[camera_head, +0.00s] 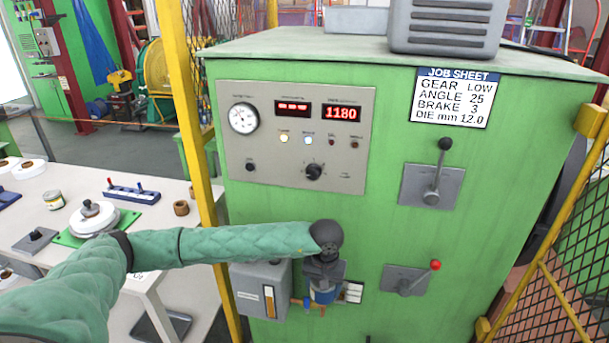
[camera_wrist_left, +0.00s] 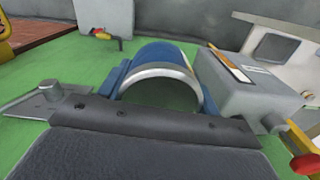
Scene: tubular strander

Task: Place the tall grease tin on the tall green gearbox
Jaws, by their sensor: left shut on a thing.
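The tall green gearbox (camera_head: 385,235) fills the middle of the head view, with a flat green top (camera_head: 290,42). My left gripper (camera_head: 325,284) is low in front of its front face, pointing down. It is shut on a blue tin with a silver rim (camera_head: 323,295), which I take to be the grease tin. The tin also shows in the left wrist view (camera_wrist_left: 165,68), held between the fingers. The tin is well below the gearbox top; I cannot tell whether it touches the front face. My right gripper is not in view.
A grey motor housing (camera_head: 445,28) and a pale box (camera_head: 357,20) stand on the top's back; its front left is clear. Levers (camera_head: 436,185), a red-knobbed lever (camera_head: 410,278) and a grey box (camera_head: 262,285) stick out in front. A yellow post (camera_head: 186,120) stands left, mesh fence right.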

